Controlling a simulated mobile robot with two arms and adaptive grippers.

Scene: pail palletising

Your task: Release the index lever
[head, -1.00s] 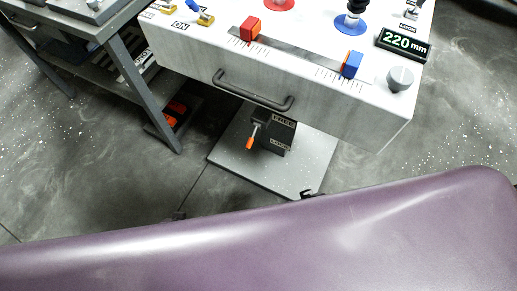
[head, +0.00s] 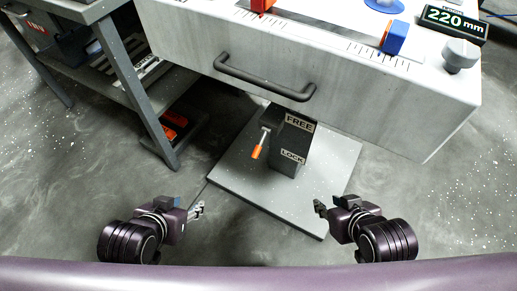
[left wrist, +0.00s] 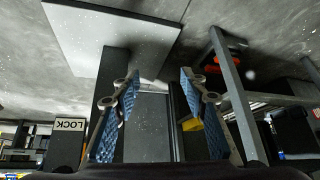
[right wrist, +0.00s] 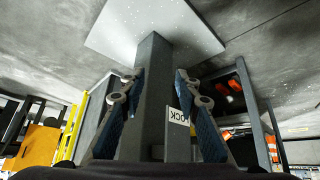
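The index lever (head: 262,142), a short metal rod with an orange grip, sticks out of a dark post (head: 290,160) under the console. The post has a FREE label (head: 299,122) above and a LOCK label (head: 292,157) below; the grip hangs down, roughly level with LOCK. My left gripper (head: 199,210) is low and left of the lever, apart from it; its fingers are spread and empty in the left wrist view (left wrist: 158,90). My right gripper (head: 319,207) is low and right of the post, also spread and empty in the right wrist view (right wrist: 158,90).
The white console (head: 350,85) overhangs the post, with a dark bar handle (head: 262,80) on its front and a 220 mm display (head: 454,22). The post stands on a grey floor plate (head: 240,178). A grey workbench (head: 130,75) stands at left.

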